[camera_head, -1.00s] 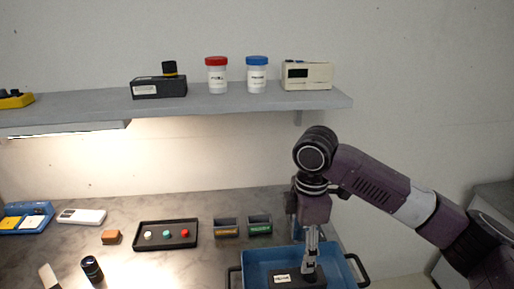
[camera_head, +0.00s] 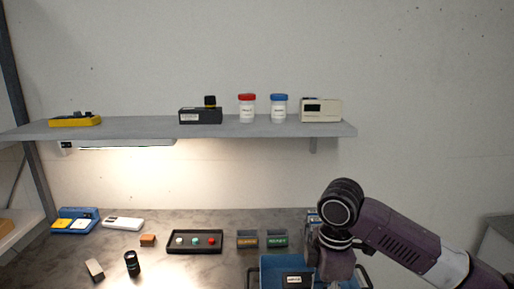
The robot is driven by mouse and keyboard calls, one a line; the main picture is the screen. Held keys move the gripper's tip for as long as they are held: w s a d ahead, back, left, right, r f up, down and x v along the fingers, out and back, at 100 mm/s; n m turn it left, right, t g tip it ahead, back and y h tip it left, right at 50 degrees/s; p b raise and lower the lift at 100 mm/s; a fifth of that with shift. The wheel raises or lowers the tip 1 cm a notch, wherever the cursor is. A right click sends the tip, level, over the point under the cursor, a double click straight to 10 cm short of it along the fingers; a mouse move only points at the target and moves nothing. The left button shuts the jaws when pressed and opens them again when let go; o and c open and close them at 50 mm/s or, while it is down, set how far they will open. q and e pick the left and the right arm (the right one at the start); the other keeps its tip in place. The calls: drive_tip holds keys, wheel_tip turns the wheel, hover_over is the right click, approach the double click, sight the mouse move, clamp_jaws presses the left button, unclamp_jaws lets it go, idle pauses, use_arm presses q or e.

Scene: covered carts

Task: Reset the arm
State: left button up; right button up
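My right arm comes in from the right edge, with its dark round joint above the front right of the bench. Its purple wrist points down over the right part of a blue tray (camera_head: 270,264). The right gripper's fingers are below the picture's bottom edge. A black device with a white label (camera_head: 297,280) is in the tray, left of the wrist, partly cut off by the bottom edge. My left arm and gripper are not in view.
A black tray with colored knobs (camera_head: 195,249), two small labelled bins (camera_head: 262,240), an orange-brown block (camera_head: 147,240) and a white handheld device (camera_head: 122,223) are on the bench. The shelf (camera_head: 160,129) above holds two capped jars (camera_head: 263,109) and several devices. Space right of the shelf looks clear.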

drive_tip(key=s+a+f+m+t+y, duration=0.1)
drive_tip(key=s+a+f+m+y, duration=0.15)
drive_tip(key=s+a+f, duration=0.35)
drive_tip(key=s+a+f+m+t+y, duration=0.1)
drive_tip(key=s+a+f+m+y, duration=0.2)
drive_tip(key=f, duration=0.6)
drive_tip(key=s+d+f+m+t+h, duration=0.1)
drive_tip(key=s+d+f+m+h, duration=0.2)
drive_tip(key=s+d+m, duration=0.35)
drive_tip(key=s+d+f+m+h, duration=0.3)
drive_tip(key=s+d+f+m, duration=0.1)
drive_tip(key=s+d, duration=0.4)
wheel_tip(320, 180, down, 26)
drive_tip(key=s+g, duration=0.1)
drive_tip(key=s, duration=0.1)
drive_tip(key=s+d+f, duration=0.1)
drive_tip(key=s+f, duration=0.6)
drive_tip(key=s, duration=0.1)
drive_tip(key=s+d+f+g, duration=0.1)
drive_tip(key=s+d+f, duration=0.1)
drive_tip(key=s+f, duration=0.6)
drive_tip(key=shift+d+f, duration=0.25)
drive_tip(key=shift+d, duration=0.05)
